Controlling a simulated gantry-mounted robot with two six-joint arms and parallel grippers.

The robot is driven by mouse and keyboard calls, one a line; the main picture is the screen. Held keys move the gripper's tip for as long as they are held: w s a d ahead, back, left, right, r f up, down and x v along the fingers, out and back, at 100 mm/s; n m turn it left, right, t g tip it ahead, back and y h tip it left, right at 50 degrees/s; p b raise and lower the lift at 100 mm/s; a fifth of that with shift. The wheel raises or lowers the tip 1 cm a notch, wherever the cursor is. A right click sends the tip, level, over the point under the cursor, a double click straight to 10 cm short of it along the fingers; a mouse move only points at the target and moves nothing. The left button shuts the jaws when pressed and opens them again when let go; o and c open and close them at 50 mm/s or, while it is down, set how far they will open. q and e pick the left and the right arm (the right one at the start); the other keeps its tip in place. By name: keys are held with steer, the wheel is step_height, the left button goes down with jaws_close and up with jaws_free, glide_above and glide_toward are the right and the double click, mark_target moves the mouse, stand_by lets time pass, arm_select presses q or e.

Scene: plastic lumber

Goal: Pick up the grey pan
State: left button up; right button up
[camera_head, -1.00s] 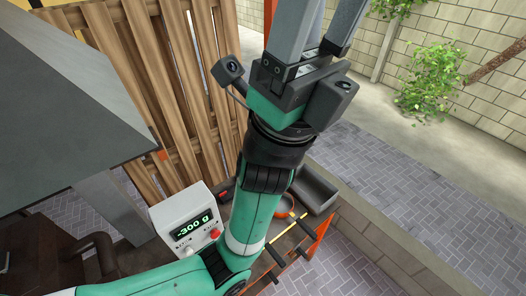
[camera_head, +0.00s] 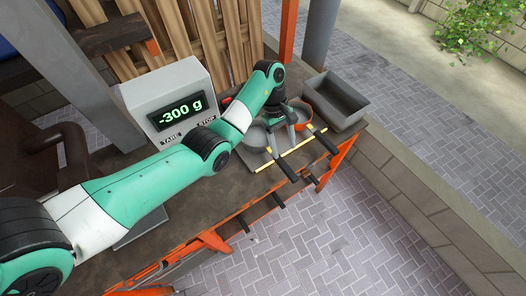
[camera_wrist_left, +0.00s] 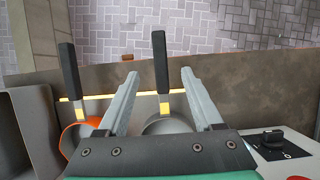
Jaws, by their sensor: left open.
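The grey pan (camera_head: 257,138) sits on the workbench beside the orange pan (camera_head: 304,114), its black handle pointing toward the bench's front edge. My left gripper (camera_head: 282,143) is open and pointing down over the grey pan, partly hiding it in the head view. In the left wrist view, the grey pan (camera_wrist_left: 168,126) and its black handle (camera_wrist_left: 160,60) show between the open fingers (camera_wrist_left: 160,74). I cannot tell whether the fingers touch the pan. The orange pan (camera_wrist_left: 76,136) lies left of them. My right gripper is not in view.
A white scale box (camera_head: 170,98) reading -300 g stands left of the pans. A grey open bin (camera_head: 340,100) stands to their right. A wooden slat fence (camera_head: 190,40) is behind. An orange post (camera_head: 288,28) rises behind the bench.

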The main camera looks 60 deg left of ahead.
mark_target(287, 168)
arm_select(q)
steer(key=b+x, duration=0.1)
steer(key=x, duration=0.5)
steer(key=shift+f+b, duration=0.2)
steer(key=shift+b, duration=0.2)
steer(key=x, duration=0.1)
steer(key=b+x, duration=0.1)
steer(key=x, duration=0.3)
steer(key=shift+s+a+f+b, duration=0.1)
steer(key=shift+a+f+b, duration=0.1)
steer(key=shift+a+b, duration=0.15)
jaws_close()
steer(key=shift+r, duration=0.1)
stand_by(0.6)
